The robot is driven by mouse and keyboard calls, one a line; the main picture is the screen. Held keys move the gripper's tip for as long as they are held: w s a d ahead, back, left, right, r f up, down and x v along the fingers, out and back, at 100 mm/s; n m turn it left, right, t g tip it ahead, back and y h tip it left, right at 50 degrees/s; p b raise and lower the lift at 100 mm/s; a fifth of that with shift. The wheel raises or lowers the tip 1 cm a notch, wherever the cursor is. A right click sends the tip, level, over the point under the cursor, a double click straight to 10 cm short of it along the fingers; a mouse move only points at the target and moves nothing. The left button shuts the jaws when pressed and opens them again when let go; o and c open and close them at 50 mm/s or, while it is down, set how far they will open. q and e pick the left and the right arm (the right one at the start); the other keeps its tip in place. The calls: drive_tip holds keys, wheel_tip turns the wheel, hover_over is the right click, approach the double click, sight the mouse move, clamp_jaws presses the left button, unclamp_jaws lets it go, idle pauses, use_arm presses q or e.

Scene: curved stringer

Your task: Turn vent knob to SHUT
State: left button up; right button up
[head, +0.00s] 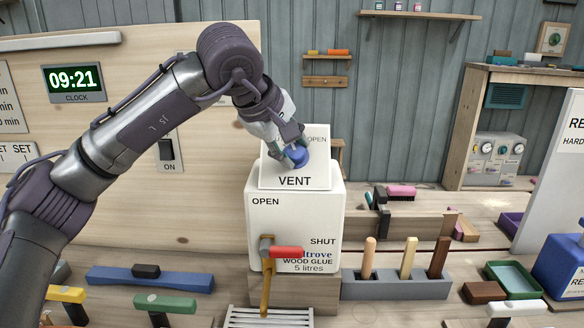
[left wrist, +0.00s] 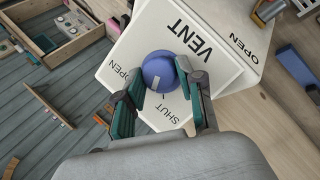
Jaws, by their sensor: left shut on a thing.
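The round blue vent knob (head: 299,157) is on the white plate marked VENT (head: 294,181), on top of the white glue container (head: 295,222). My left gripper (head: 293,148) reaches down from above and is shut on the knob. In the left wrist view the knob (left wrist: 160,70) sits between the two fingers of my gripper (left wrist: 158,78). Its pale pointer slants down and left in that picture, between the OPEN and SHUT words and closer to SHUT. My right gripper is not in view.
A red-handled tap (head: 286,252) sticks out of the container's front above a slatted white tray (head: 268,317). A grey rack (head: 396,287) with several wooden handles stands to the right. A blue block (head: 150,280) lies to the left.

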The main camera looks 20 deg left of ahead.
use_arm(q)
drive_tip(key=n+b, duration=0.1)
drive_tip(key=n+t+b, duration=0.1)
drive_tip(key=b, duration=0.1)
drive_tip(key=shift+s+f+n, duration=0.1)
drive_tip(key=shift+f+n, duration=0.15)
drive_tip(key=shift+n, duration=0.15)
drive_tip(key=shift+r+n+t+b, duration=0.15)
drive_tip(key=shift+n+t+b, duration=0.25)
drive_tip(key=shift+n+b, duration=0.3)
drive_tip(key=o, duration=1.1)
drive_tip(key=shift+o, duration=0.2)
